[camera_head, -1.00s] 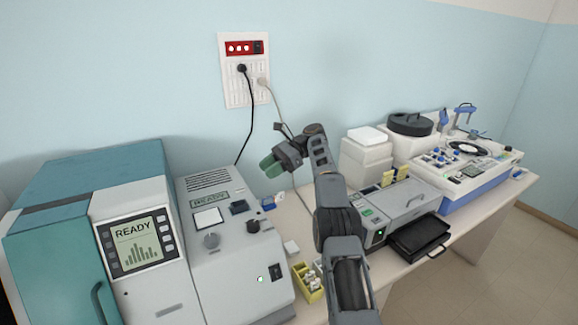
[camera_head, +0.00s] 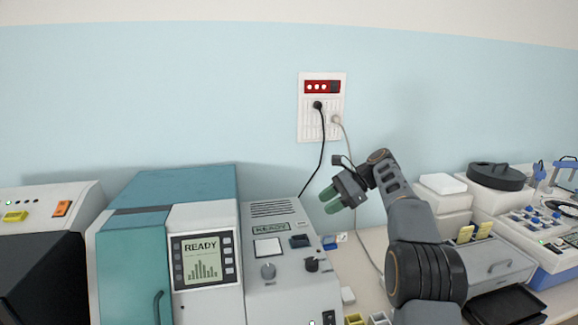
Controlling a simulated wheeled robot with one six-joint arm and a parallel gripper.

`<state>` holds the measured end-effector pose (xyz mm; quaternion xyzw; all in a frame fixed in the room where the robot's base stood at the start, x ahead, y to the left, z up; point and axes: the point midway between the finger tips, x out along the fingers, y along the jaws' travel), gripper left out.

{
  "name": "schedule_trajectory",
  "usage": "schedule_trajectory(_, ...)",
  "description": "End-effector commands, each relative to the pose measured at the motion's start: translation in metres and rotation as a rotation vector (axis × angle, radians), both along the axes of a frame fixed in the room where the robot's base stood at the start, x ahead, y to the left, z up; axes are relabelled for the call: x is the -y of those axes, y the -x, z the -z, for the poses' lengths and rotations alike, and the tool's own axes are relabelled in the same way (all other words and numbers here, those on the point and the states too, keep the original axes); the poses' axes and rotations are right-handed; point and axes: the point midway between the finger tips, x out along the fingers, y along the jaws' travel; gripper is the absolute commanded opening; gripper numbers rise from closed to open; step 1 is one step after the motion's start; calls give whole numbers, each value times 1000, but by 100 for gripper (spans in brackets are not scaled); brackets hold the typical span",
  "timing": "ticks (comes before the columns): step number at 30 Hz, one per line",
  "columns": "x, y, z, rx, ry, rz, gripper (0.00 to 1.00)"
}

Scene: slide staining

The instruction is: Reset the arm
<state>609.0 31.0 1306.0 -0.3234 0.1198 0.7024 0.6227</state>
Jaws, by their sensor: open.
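My gripper (camera_head: 329,201) is in the middle right of the head view, raised above the bench in front of the blue wall. Its greenish fingers point to the left and stand apart with nothing between them. My arm rises from the lower right and bends over to the left at the top. The gripper is near the hanging cables in the picture; I cannot tell how far it is from them.
A grey machine (camera_head: 287,285) and a teal cabinet with a READY screen (camera_head: 201,259) stand left of my arm. A wall socket panel (camera_head: 320,126) has two plugged cables. A black tray (camera_head: 508,307) and a blue-white machine (camera_head: 548,265) lie right. Small yellow and white items sit low beside my arm.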

Motion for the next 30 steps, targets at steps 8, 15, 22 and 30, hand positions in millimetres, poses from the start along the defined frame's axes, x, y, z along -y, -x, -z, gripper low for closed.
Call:
schedule_trajectory(8,-11,99,4,361,367,-172,40)
schedule_trajectory(15,3,202,47,647,695,-474,40)
schedule_trajectory(22,20,273,97,838,920,-778,40)
schedule_trajectory(30,30,306,130,930,1029,-966,40)
